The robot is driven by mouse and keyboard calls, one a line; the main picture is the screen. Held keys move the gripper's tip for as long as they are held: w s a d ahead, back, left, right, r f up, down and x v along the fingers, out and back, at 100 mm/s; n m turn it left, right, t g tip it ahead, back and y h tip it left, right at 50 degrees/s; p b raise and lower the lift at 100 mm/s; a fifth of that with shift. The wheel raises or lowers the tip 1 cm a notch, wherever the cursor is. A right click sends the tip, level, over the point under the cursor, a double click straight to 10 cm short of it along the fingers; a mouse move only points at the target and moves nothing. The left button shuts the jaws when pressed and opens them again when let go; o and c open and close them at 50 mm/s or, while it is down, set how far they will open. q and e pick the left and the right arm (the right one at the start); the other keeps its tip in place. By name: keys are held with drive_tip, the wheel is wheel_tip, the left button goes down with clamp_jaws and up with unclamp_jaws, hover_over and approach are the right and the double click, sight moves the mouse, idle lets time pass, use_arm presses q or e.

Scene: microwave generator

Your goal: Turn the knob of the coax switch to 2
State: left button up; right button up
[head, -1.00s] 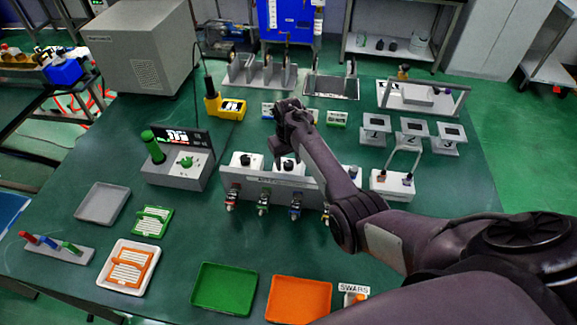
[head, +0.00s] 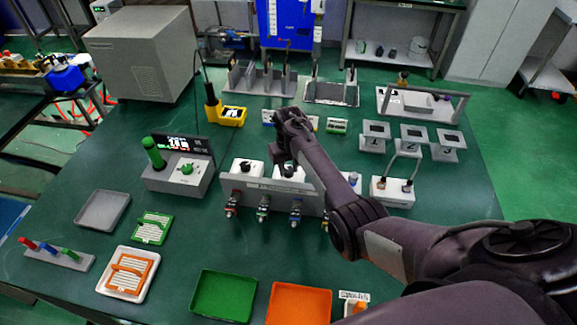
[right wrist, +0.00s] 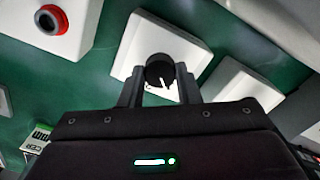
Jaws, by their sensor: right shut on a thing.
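A black round knob (right wrist: 160,70) with a white pointer line sits on a white box (right wrist: 135,50) in the right wrist view. My right gripper (right wrist: 160,84) has one finger on each side of the knob and is shut on it. The pointer line points down toward my gripper body; no position digits are readable. In the head view my right gripper (head: 285,160) is over the middle white box (head: 284,173), behind the grey panel, and hides its knob. My left gripper is not in view.
Another white box with a black knob (head: 246,168) stands just left of my gripper. A grey panel (head: 268,197) with several hanging connectors stands in front. A grey device with a green knob (head: 187,168) is farther left. My right arm covers the area to the right.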

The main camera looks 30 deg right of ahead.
sight(289, 169)
drive_tip(key=m+p, duration=0.1)
drive_tip(key=m, duration=0.2)
drive_tip(key=shift+r+m+p, duration=0.1)
drive_tip(key=shift+m+p, duration=0.25)
drive_tip(key=shift+m, duration=0.05)
drive_tip(key=m+p, duration=0.1)
drive_tip(key=m, duration=0.4)
idle(0.5)
drive_tip(key=o, duration=1)
wheel_tip(289, 169, up, 8)
drive_tip(key=shift+f, duration=0.2)
drive_tip(key=shift+d, duration=0.1)
